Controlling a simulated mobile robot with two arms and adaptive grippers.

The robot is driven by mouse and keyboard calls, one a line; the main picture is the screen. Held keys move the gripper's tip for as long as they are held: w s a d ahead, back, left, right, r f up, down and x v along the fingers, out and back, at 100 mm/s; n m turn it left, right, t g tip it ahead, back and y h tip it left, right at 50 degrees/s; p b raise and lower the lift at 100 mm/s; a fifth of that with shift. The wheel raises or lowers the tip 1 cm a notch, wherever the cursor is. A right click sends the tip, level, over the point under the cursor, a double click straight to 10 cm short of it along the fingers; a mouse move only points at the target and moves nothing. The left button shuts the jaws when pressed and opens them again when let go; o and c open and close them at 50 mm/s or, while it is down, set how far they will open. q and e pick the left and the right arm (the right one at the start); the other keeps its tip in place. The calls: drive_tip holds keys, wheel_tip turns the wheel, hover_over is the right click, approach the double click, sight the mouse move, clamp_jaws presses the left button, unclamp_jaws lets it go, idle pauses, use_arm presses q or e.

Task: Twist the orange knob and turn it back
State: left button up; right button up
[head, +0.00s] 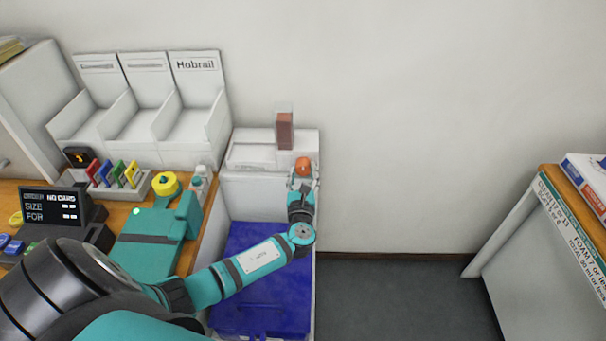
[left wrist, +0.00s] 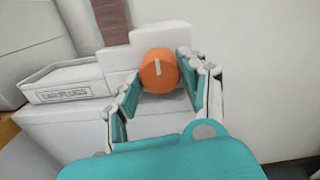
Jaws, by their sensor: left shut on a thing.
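The orange knob (head: 303,164) sits on the front of a white dispenser by the back wall. In the left wrist view the knob (left wrist: 159,71) is round, with a white line on its face standing nearly upright. My left gripper (head: 303,178) is at the knob, its two teal-padded fingers on either side of it. In the left wrist view the left gripper (left wrist: 160,88) is shut on the knob. My right gripper is in neither view.
A white tray labelled EARPLUGS (left wrist: 68,85) is left of the knob. A brown upright piece (head: 285,131) stands behind. A blue bin (head: 245,270) lies below my left arm. A wooden desk (head: 115,212) with devices is at left, another table (head: 560,185) at right.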

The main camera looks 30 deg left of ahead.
use_arm(q)
drive_tip(key=shift+f, duration=0.1)
drive_tip(key=n+b, duration=0.3)
drive_tip(key=shift+f, duration=0.15)
drive_tip(key=n+b, duration=0.5)
drive_tip(key=shift+n, duration=0.4)
drive_tip(key=n+b, duration=0.3)
drive_tip(key=n, duration=0.1)
drive_tip(key=shift+n+b, duration=1.65)
drive_tip(key=shift+n, duration=0.85)
drive_tip(key=o, duration=1.2)
drive_tip(key=shift+r, duration=0.25)
